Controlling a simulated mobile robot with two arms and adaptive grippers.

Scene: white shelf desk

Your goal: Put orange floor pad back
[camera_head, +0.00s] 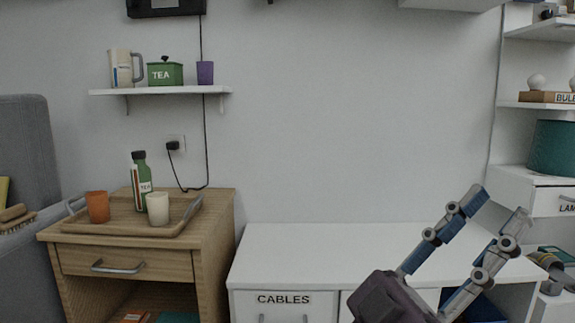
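I cannot make out an orange floor pad for certain. A small orange flat thing (136,317) shows at the bottom edge, inside the open lower part of the wooden cabinet (213,240); I cannot tell what it is.
A wooden tray (120,228) on the cabinet holds an orange cup (97,207), a cream cup (158,209) and a green bottle (141,184). The white desktop is clear. Shelves with a teal lampshade (553,148) stand at right; a grey armchair (27,145) stands at left.

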